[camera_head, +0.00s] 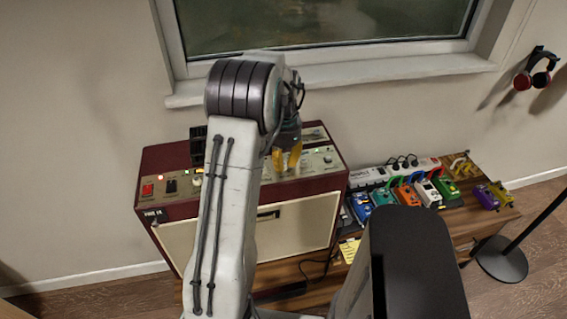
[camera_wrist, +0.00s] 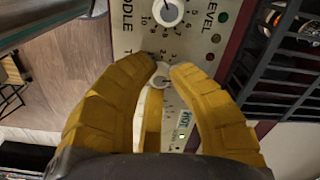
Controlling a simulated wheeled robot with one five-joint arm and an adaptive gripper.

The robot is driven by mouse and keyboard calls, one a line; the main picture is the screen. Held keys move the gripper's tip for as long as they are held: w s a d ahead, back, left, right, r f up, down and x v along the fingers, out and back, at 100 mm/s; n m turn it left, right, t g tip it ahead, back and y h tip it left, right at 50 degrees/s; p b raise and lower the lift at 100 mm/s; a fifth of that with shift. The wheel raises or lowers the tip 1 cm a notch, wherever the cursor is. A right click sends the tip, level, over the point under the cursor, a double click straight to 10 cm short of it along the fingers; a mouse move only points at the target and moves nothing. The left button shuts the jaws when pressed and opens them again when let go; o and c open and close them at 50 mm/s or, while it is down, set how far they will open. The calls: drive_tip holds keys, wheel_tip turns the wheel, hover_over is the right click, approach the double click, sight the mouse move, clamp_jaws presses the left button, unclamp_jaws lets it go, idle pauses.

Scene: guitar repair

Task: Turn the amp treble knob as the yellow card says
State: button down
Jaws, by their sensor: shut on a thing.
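The dark red amp (camera_head: 172,158) stands on a wooden bench, with its control panel on top. My gripper (camera_head: 286,158) is over the right part of that panel. In the wrist view, the yellow fingers of my gripper (camera_wrist: 162,66) are closed around a small pale knob (camera_wrist: 160,76). The knob's label is mostly covered; only a "T" shows beside the left finger. A white knob (camera_wrist: 168,12) with a label ending in "DDLE" sits beyond it and is free. The yellow card (camera_head: 349,249) lies at the bench's front, right of the amp; its writing is too small to read.
Several coloured pedals (camera_head: 384,196) and a white power strip (camera_head: 372,176) are on the bench to the right. A black rack-like object (camera_wrist: 280,70) borders the panel in the wrist view. The window sill (camera_head: 340,78) is behind the amp.

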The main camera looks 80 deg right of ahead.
drive_tip(key=n, duration=0.4)
drive_tip(key=shift+a+f+n, duration=0.1)
drive_tip(key=shift+n, duration=0.2)
drive_tip(key=n, duration=0.3)
drive_tip(key=shift+n, duration=0.3)
drive_tip(key=n, duration=0.4)
drive_tip(key=shift+b, duration=0.35)
drive_tip(key=shift+n, duration=2.2)
drive_tip(key=c, duration=1.1)
unclamp_jaws()
drive_tip(key=shift+c, duration=0.2)
